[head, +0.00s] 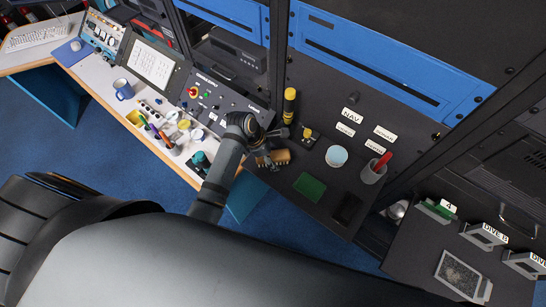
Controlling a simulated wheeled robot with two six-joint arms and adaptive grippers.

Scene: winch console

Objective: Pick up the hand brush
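The hand brush (281,156) shows as a small tan block on the dark console top, near the middle of the head view. My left gripper (268,160) is at the brush, with its dark fingers over the brush's left part. The fingers are small and dark against the dark surface, so I cannot tell whether they are open or closed on it. The gripper hides part of the brush. My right gripper is not in view.
A green pad (309,187), a light-blue-topped cup (336,156) and a grey holder with a red item (373,171) stand to the right. A yellow-and-black torch (289,105) stands behind. A control panel (215,100) lies to the left.

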